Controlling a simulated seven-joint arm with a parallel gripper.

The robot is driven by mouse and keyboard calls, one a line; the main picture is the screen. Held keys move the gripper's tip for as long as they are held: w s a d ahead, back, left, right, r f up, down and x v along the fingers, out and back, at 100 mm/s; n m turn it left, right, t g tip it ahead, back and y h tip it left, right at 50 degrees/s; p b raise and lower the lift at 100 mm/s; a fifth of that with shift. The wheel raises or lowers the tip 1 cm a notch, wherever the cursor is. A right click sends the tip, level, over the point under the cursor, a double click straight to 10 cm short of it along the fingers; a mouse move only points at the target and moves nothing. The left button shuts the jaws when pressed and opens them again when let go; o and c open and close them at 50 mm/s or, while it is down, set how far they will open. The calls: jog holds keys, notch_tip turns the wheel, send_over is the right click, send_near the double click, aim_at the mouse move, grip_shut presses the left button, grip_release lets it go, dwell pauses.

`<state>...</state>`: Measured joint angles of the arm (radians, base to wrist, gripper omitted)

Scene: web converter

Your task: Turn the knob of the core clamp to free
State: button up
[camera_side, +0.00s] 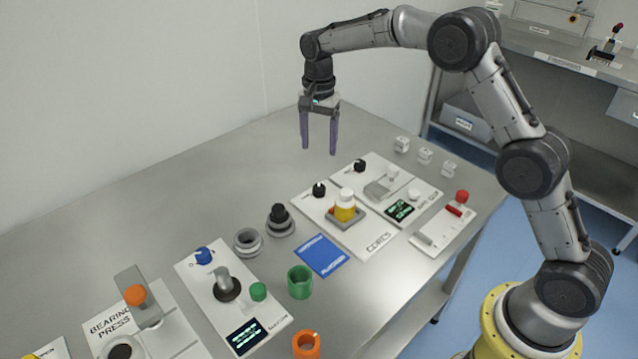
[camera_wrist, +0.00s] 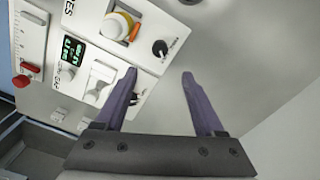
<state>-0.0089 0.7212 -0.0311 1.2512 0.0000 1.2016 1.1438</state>
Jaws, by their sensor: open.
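The panel marked CORES (camera_side: 378,243) carries a black knob (camera_side: 319,188) near its far left corner, also seen in the wrist view (camera_wrist: 160,47). The panel behind it has another black knob (camera_side: 359,165). The small print by the knobs is not legible, so I cannot tell which belongs to the core clamp or how it is set. My gripper (camera_side: 319,150) points down, open and empty, above the table behind both panels. In the wrist view its fingertips (camera_wrist: 160,74) appear either side of the CORES knob but do not touch it. The left finger partly covers the other panel.
A yellow part with a white cap (camera_side: 345,205) stands on the CORES panel. The neighbouring panel holds a grey block (camera_side: 377,190) and a display (camera_side: 400,210). A red-handled panel (camera_side: 455,211) lies right. The table's back left is clear.

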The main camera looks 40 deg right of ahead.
aim_at(319, 187)
notch_tip(319, 187, down, 13)
jog(key=shift+r, duration=0.1)
dwell(0.3)
jog(key=shift+c, duration=0.3)
grip_shut()
